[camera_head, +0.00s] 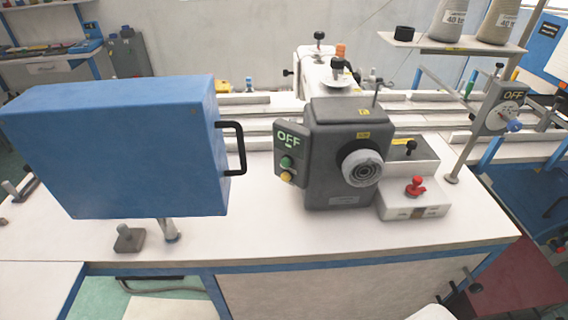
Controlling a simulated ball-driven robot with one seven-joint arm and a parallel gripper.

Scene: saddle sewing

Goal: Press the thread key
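A grey machine head (325,185) stands on the white worktable (330,240). On its left side is a dark panel (279,146) reading "OFF", with a green button (287,162) and a yellow button (286,177) below the sign. I cannot tell which control is the thread key; no readable label names it. A pale round handwheel (362,167) is on the machine's front. To its right, a white block (412,207) carries a red knob (415,186), and a black knob (411,146) stands behind it. My gripper is not in view.
A large blue box (110,150) with a black handle (240,148) stands left of the machine. A grey foot (129,238) is on the table below it. Thread cones (449,20) sit on a rack at top right.

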